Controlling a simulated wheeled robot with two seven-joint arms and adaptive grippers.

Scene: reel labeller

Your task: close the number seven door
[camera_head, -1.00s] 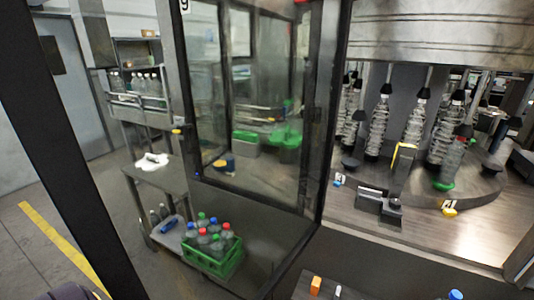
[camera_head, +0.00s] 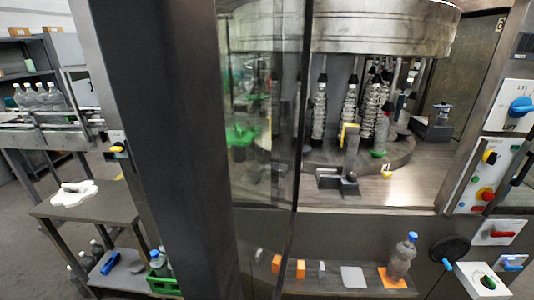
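A dark-framed glass door (camera_head: 258,190) stands open in the middle of the view, seen at a steep angle. The machine interior shows through its glass and to its right. No number can be read on this door, so I cannot tell whether it is number seven. A wide dark upright (camera_head: 175,150) stands close in front, left of the glass, and hides part of the scene. Neither of my grippers is in view.
Inside the machine, bottles hang around a carousel (camera_head: 345,35). Control panels (camera_head: 487,185) stand on the right. A shelf (camera_head: 370,283) below carries a bottle (camera_head: 402,256) and orange blocks. A small table (camera_head: 85,210) and green crate (camera_head: 163,285) are at left.

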